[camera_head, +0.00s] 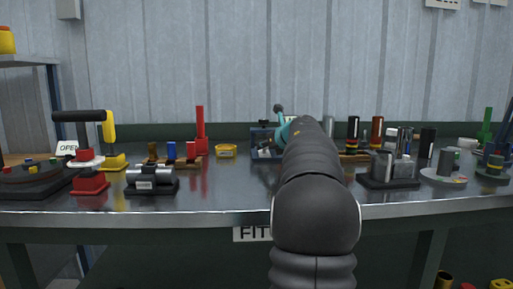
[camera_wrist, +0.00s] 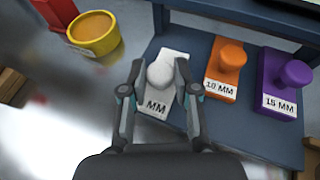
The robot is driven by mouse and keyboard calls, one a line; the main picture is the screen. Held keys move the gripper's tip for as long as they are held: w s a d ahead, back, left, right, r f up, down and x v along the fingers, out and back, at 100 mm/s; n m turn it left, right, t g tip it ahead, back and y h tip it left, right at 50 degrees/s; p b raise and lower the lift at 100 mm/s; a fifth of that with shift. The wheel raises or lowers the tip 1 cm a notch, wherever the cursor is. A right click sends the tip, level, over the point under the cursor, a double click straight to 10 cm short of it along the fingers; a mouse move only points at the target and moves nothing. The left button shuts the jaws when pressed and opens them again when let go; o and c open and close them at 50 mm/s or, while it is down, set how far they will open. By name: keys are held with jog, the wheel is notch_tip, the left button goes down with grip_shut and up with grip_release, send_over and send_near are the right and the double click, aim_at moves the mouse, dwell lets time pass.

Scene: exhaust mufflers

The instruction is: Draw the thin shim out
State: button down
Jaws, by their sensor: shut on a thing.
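The pale grey shim (camera_wrist: 173,62), with a round knob, lies in the wrist view on a dark blue rack (camera_wrist: 200,125). Its label ends in "MM"; the number is hidden by a finger. My gripper (camera_wrist: 160,76) is shut on this shim's knob, a finger on each side. To its right are an orange shim (camera_wrist: 224,72) labelled "10 MM" and a purple shim (camera_wrist: 284,85) labelled "15 MM", each with its own knob. In the head view the rack (camera_head: 262,136) stands at mid-table, partly hidden by my arm, and my gripper is mostly hidden there.
A yellow round dish (camera_wrist: 93,35) and a red block (camera_wrist: 56,12) stand left of the rack. In the head view, a black-based stand with metal cylinders (camera_head: 388,168) is right of my arm. Bare metal tabletop (camera_head: 225,190) lies in front, left of the arm.

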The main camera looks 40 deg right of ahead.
jog(key=shift+f, duration=0.15)
jog(key=c, duration=0.9)
grip_release()
jog(key=shift+s+a, duration=0.1)
jog(key=shift+s, duration=0.05)
jog(key=v, duration=1.2)
